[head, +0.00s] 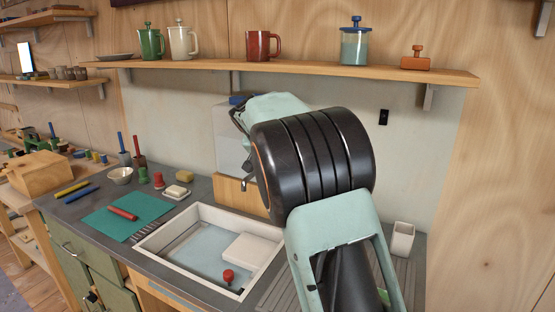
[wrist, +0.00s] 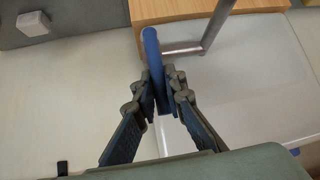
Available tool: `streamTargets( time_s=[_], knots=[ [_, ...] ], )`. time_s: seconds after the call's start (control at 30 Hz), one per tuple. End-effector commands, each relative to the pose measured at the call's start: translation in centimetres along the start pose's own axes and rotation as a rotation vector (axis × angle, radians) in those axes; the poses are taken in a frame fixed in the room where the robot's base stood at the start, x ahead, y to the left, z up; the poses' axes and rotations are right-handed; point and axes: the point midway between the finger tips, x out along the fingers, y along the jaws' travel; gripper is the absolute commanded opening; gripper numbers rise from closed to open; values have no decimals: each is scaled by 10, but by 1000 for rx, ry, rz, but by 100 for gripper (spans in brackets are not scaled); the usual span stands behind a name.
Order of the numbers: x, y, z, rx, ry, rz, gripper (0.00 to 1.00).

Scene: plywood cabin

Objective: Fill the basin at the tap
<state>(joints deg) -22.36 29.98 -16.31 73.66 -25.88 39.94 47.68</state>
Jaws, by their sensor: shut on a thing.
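The white basin (head: 170,236) is set into the counter in the head view. Its floor (head: 205,247) looks pale blue; I cannot tell whether this is water. A red knobbed piece, like a plug (head: 228,276), stands inside near the front. In the wrist view my gripper (wrist: 164,84) is shut on a blue bar, like a tap lever (wrist: 152,45). A bent metal pipe, like a spout (wrist: 212,28), is beside it.
A white block (head: 253,250) sits in the basin at right. A pale tank (head: 228,140) stands behind it. A white cup (head: 402,240) is right of my arm. A green mat (head: 112,222), soap (head: 177,191) and bowl (head: 121,175) are left. A shelf (head: 330,68) with mugs runs above.

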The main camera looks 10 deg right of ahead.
Motion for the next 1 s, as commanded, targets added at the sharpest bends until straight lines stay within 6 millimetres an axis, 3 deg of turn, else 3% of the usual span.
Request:
streamTargets(
  time_s=[0.27, 0.3, 0.47, 0.77, 1.0],
  knots=[
    [0, -1, 0, -4, 1, -1, 0],
    [0, -1, 0, -4, 1, -1, 12],
    [0, -1, 0, -3, 1, -1, 29],
    [-2, 0, 0, -2, 1, -1, 29],
    [-35, -1, -1, -3, 3, -4, 29]
  ],
)
